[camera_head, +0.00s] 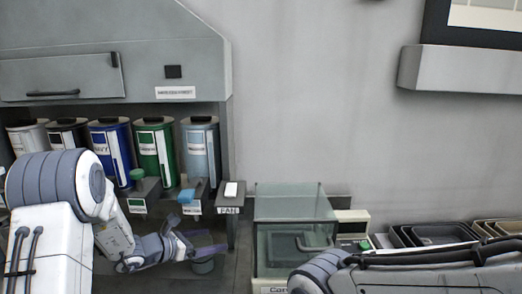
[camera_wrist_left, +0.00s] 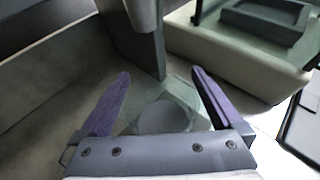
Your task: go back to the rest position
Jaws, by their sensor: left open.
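My left arm comes in from the left in the head view, and my left gripper (camera_head: 197,247) is low in front of the hood, left of the glass-walled box. In the left wrist view my left gripper (camera_wrist_left: 160,76) has its two purple fingers spread wide apart. A pale see-through shape with a round grey middle (camera_wrist_left: 165,117) shows between and beyond the fingers, and no finger visibly touches it. A small dark round piece (camera_head: 203,265) shows just below the gripper in the head view. My right arm crosses the lower right; its gripper is not in view.
Several coloured canisters, one green (camera_head: 156,150), stand in the hood (camera_head: 120,30). Switch boxes, one marked FAN (camera_head: 229,210), stand before them. The glass-walled box (camera_head: 293,205) is right of my left gripper. Stacked trays (camera_head: 440,233) lie at right, under a wall shelf (camera_head: 460,70).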

